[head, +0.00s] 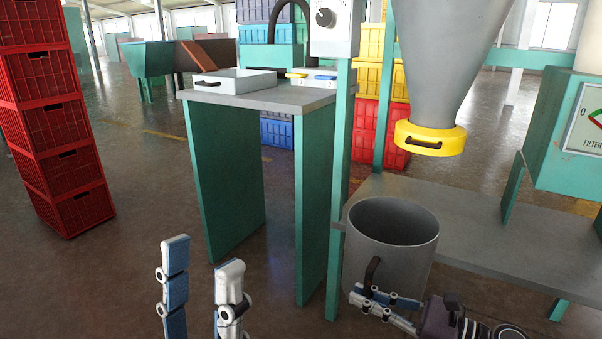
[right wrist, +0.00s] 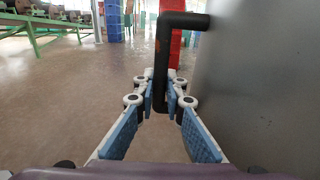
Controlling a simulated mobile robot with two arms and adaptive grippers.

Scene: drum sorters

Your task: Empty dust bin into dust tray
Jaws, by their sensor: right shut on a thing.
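The dust bin (head: 395,245) is a grey open-topped cylinder with a black handle (head: 371,272) on its side. It stands upright at the left end of the grey shelf; I cannot tell whether its base touches it. My right gripper (head: 372,300) is shut on the handle, which also shows between the fingers in the right wrist view (right wrist: 160,75). The bin's contents are not visible. The dust tray (head: 255,83), pale grey with a black handle, lies on the grey-topped table. My left gripper (head: 203,285) is open and empty in front of the table.
A grey funnel with a yellow collar (head: 430,138) hangs above the shelf (head: 510,245). A green post (head: 340,190) stands between table (head: 300,98) and bin. Red crates (head: 55,130) are stacked at the left.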

